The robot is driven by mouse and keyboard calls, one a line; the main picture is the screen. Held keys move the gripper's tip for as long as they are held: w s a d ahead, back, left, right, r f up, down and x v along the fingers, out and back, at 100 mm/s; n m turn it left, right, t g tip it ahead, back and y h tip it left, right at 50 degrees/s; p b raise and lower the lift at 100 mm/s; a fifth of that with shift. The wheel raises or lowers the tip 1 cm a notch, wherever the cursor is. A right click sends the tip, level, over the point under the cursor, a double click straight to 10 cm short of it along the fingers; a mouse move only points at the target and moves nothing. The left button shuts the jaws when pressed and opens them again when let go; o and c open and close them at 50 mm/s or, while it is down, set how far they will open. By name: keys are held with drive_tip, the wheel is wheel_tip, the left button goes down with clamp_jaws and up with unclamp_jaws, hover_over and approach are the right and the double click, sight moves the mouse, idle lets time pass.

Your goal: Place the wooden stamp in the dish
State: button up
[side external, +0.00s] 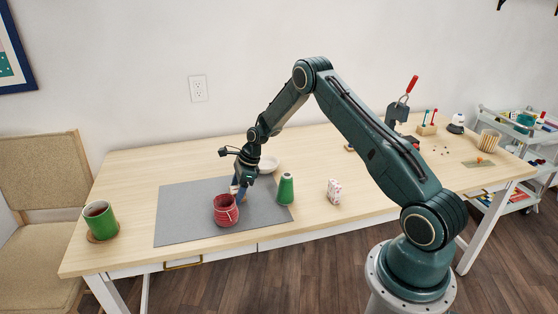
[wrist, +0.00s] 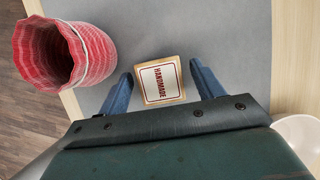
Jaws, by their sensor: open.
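The wooden stamp (wrist: 160,81) lies on the grey mat in the wrist view, a square block with a pale label reading "HANDMADE". My gripper (wrist: 163,82) is open, with one blue finger on each side of the stamp and a gap showing at the right. I cannot tell how far above the mat the fingertips are. In the side view my gripper (side external: 237,190) is down at the mat behind the red pot, and the stamp is mostly hidden. The dish (side external: 269,164), a shallow white bowl, stands behind my gripper; its rim shows in the wrist view (wrist: 299,131).
A red ribbed pot (side external: 226,210) stands close to my gripper; it also shows in the wrist view (wrist: 66,53). A green mug (side external: 100,219) is at far left. The mat's left part is clear.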

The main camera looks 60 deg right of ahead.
drive_tip(key=v, duration=1.2)
idle(0.4)
